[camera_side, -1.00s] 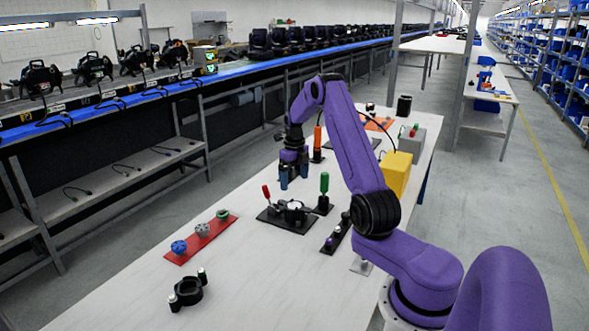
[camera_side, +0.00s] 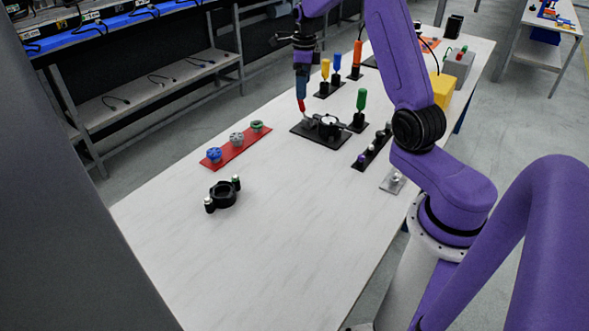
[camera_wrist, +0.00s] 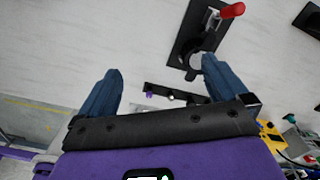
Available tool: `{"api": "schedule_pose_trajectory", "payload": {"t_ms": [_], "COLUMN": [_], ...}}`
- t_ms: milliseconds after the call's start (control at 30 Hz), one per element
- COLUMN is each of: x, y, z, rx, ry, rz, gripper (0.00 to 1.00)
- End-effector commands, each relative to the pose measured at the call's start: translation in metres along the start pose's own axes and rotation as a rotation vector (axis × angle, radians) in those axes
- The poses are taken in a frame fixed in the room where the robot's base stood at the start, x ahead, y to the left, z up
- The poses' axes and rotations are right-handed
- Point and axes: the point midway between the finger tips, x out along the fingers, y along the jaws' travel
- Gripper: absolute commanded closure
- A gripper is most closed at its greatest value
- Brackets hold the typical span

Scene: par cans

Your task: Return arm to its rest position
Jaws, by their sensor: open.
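My purple arm (camera_side: 395,60) reaches over the white table. My gripper (camera_side: 301,92) has blue-grey fingers and appears in line with the red handle of the black clamp fixture (camera_side: 312,137); the side view does not settle the height between them. In the wrist view my gripper (camera_wrist: 163,72) is open, with a wide empty gap between its fingers.
A red strip (camera_side: 236,150) with several knobs and a black ring part (camera_side: 223,194) lie on the table. Green (camera_side: 361,99), yellow (camera_side: 325,69), blue (camera_side: 337,62) and orange (camera_side: 357,53) handles stand near the fixture. A yellow box (camera_side: 443,90) stands behind. The front table is clear.

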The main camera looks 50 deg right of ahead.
Motion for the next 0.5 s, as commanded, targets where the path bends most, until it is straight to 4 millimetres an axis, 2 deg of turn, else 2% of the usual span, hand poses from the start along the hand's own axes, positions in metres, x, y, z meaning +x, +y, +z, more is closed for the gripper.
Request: {"api": "schedule_pose_trajectory", "payload": {"t_ms": [100, 233, 400, 500], "x": [-0.012, -0.023, -0.035, -0.041], "y": [0.043, 0.09, 0.153, 0.19], "z": [0.024, 0.04, 0.049, 0.047], "rx": [-0.287, -0.602, -1.014, -1.255], "ry": [-0.002, -0.004, -0.008, -0.009], "rz": [-0.002, -0.004, -0.007, -0.009], "gripper": [0.0, 0.0, 0.0, 0.0]}}
